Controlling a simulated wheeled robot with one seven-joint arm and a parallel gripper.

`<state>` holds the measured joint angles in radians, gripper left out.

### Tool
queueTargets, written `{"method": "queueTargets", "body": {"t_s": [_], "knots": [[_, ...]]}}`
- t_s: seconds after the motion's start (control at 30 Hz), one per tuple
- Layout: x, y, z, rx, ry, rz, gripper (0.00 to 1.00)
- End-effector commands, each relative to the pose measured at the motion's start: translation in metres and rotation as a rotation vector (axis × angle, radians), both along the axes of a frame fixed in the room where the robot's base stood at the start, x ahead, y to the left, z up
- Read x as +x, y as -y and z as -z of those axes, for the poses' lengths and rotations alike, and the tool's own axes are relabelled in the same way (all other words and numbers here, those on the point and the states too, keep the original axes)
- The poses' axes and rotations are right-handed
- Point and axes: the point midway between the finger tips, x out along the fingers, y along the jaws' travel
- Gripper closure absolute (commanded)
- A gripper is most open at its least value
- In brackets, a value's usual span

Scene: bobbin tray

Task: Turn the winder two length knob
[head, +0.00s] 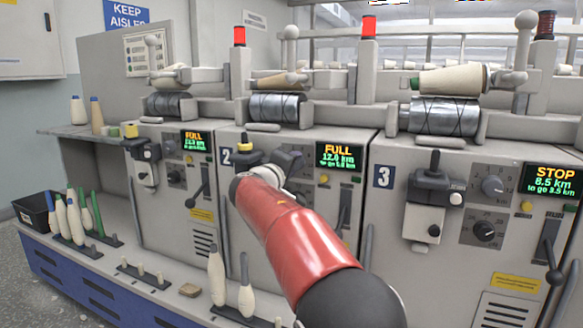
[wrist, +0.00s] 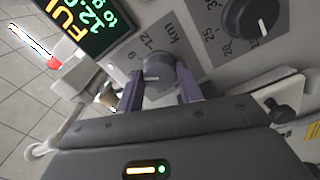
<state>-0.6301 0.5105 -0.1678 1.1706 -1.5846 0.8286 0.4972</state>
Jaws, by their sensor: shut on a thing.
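The winder two length knob (wrist: 158,70) is a dark round dial on a grey plate marked "km", with 9 and 12 readable beside it. My gripper (wrist: 160,84) has its two purple fingers on either side of this knob and is shut on it. In the head view my gripper (head: 287,167) reaches the front of winder two and hides the knob. Winder two's display (head: 339,156) reads FULL and 12.0 km; part of it also shows in the wrist view (wrist: 82,24).
A second dial (wrist: 252,18) sits close to the held knob. A dark lever (head: 344,205) is right of my gripper. Winder three's display (head: 550,180) reads STOP, 8.5 km. White bobbins (head: 217,275) stand on the low ledge in front. The space before winder three is clear.

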Motion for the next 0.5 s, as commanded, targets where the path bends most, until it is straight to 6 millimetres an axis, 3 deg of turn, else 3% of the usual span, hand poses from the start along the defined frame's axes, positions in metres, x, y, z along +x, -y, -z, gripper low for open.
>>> {"method": "queueTargets", "body": {"t_s": [0.5], "knots": [[-0.0002, -0.0018, -0.0004, -0.463, -0.169, -0.004, 0.86]]}}
